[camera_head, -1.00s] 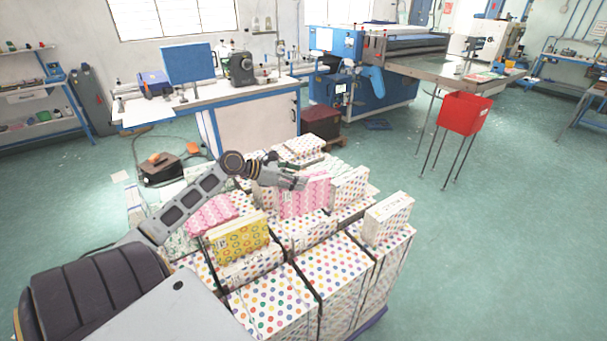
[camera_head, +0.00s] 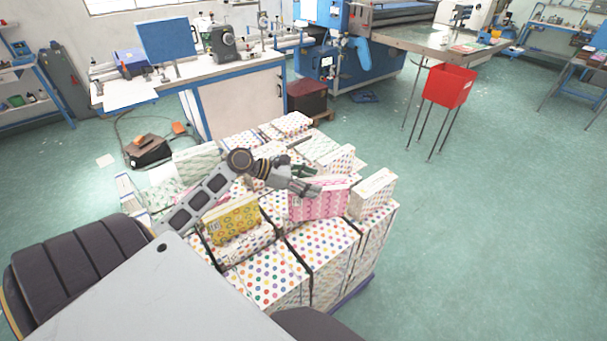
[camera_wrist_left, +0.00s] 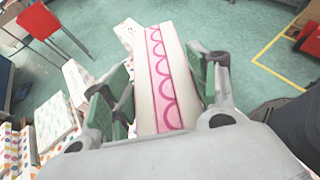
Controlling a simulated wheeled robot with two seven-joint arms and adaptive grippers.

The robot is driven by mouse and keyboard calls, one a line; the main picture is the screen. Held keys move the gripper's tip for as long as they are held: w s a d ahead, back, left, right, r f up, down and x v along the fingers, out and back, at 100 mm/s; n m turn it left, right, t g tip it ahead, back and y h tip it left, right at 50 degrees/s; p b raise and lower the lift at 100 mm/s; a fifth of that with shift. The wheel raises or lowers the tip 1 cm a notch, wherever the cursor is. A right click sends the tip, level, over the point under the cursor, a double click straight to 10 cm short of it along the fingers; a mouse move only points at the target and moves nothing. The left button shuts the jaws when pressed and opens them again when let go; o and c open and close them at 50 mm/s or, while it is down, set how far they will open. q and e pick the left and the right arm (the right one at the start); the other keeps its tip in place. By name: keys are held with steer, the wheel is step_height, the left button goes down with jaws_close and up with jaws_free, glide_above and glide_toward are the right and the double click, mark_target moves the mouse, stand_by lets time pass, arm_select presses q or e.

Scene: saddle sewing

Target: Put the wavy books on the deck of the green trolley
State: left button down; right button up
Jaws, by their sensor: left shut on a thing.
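A pink-and-white wavy book (camera_head: 322,205) stands upright over the front part of a large stack of dotted packs. My left gripper (camera_head: 303,186) is shut on its upper left part. In the left wrist view the book's white edge and pink scalloped band (camera_wrist_left: 165,80) sit between the two green-backed fingers (camera_wrist_left: 160,92). Whether the book's lower edge touches the packs is hard to tell. My right gripper is out of view. I see no green trolley in either current view.
Dotted packs (camera_head: 265,282) fill the near middle. A yellow patterned book (camera_head: 232,218) lies left of the gripper, and a white dotted pack (camera_head: 373,194) stands close right of the pink book. A red bin on legs (camera_head: 449,86) stands beyond. Floor at right (camera_head: 500,220) is open.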

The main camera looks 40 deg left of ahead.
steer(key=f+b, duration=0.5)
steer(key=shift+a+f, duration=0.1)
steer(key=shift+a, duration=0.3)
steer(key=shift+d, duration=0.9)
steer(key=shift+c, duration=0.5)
arm_select(q)
steer(key=s+d+f+m, duration=0.1)
steer(key=s+d+f, duration=0.1)
steer(key=d, duration=0.4)
steer(key=s+d+f+g+h, duration=0.1)
steer(key=s+d+f, duration=0.1)
steer(key=d+f, duration=0.3)
steer(key=shift+s+d+m+h, duration=0.3)
steer(key=shift+d+m, duration=0.1)
steer(key=shift+d, duration=0.6)
steer(key=shift+w, duration=0.1)
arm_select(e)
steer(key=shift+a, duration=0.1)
